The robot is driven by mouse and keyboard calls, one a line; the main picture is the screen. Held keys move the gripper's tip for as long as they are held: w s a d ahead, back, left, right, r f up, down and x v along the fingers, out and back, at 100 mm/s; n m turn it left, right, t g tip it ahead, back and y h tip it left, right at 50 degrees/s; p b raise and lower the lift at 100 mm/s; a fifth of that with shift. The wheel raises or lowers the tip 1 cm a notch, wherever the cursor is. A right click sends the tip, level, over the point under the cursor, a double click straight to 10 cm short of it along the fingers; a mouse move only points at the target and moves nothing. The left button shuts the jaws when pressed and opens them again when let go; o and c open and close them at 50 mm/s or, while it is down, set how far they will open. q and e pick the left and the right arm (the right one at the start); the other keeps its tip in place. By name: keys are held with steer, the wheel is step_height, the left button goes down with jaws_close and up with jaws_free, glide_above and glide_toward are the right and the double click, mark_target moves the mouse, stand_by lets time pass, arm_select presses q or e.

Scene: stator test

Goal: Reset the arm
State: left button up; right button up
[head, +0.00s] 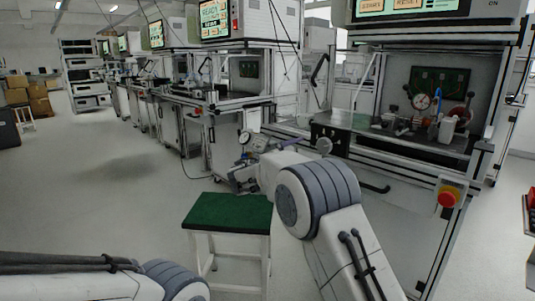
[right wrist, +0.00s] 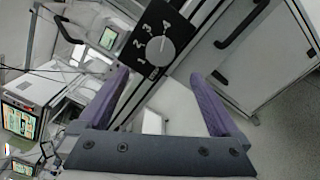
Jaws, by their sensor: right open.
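My right arm reaches in from the lower right in the head view, and its gripper (head: 241,181) is beyond the green-topped stool, in front of the workbenches. In the right wrist view the two purple fingers of this gripper (right wrist: 158,75) are apart with nothing between them. The fingers do not touch the knob. My left arm shows only as links at the lower left of the head view; its gripper is out of the picture.
A green-topped stool (head: 229,212) stands in front of me. On the right is a test bench (head: 375,142) with a gauge and fixtures, and a red emergency button (head: 447,198) on its front. More benches line up at the back left.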

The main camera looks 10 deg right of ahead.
mark_target(322, 147)
steer(key=b+x, duration=0.1)
steer(key=x, duration=0.8)
steer(key=shift+d, duration=0.2)
